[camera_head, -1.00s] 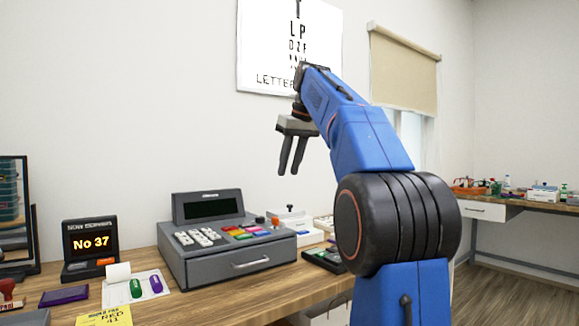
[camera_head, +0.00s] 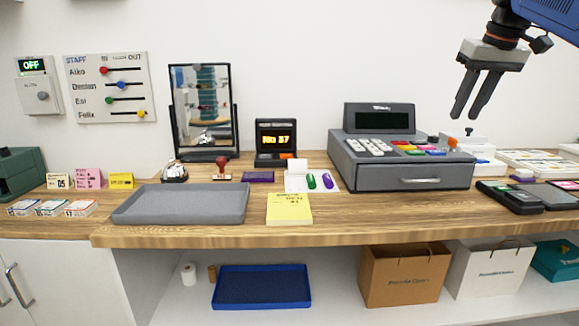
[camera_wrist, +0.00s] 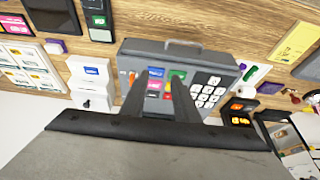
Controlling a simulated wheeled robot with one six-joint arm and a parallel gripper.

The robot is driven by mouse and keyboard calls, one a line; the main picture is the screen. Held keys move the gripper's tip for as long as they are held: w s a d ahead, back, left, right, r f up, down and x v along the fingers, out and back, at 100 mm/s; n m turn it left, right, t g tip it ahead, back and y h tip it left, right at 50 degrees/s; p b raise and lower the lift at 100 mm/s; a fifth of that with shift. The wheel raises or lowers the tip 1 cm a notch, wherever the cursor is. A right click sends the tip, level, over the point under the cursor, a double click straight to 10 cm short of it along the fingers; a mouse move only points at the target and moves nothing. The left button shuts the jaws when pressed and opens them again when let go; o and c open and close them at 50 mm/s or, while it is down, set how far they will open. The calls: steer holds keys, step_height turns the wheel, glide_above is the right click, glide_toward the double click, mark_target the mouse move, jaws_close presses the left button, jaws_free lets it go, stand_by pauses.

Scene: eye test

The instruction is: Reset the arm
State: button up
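My gripper (camera_head: 467,117) hangs in the upper right of the head view, fingers pointing down and slightly left. The two dark fingers are apart with nothing between them, so it is open and empty. It is above the grey cash register (camera_head: 424,176), clear of it. In the wrist view, my gripper (camera_wrist: 158,77) shows its two fingers spread in front of the register's keys (camera_wrist: 209,92). Part of my blue arm shows at the top right corner of the head view.
A grey tray (camera_head: 181,204), a yellow pad (camera_head: 288,209), a "No 37" display (camera_head: 276,143) and a mirror (camera_head: 203,108) stand on the wooden counter (camera_head: 370,229). Card terminals (camera_head: 510,197) lie at the right. Paper bags (camera_head: 404,274) and a blue tray (camera_head: 262,287) sit below.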

steer(key=s+a+f, duration=0.4)
steer(key=s+f, duration=0.5)
steer(key=f, duration=0.4)
steer(key=s+a+f, duration=0.4)
steer(key=s+f, duration=0.5)
steer(key=f, duration=0.4)
steer(key=s+a+f, duration=0.4)
steer(key=s+f, duration=0.5)
steer(key=f, duration=0.4)
steer(key=shift+a, duration=0.4)
steer(key=shift+w+r, duration=0.1)
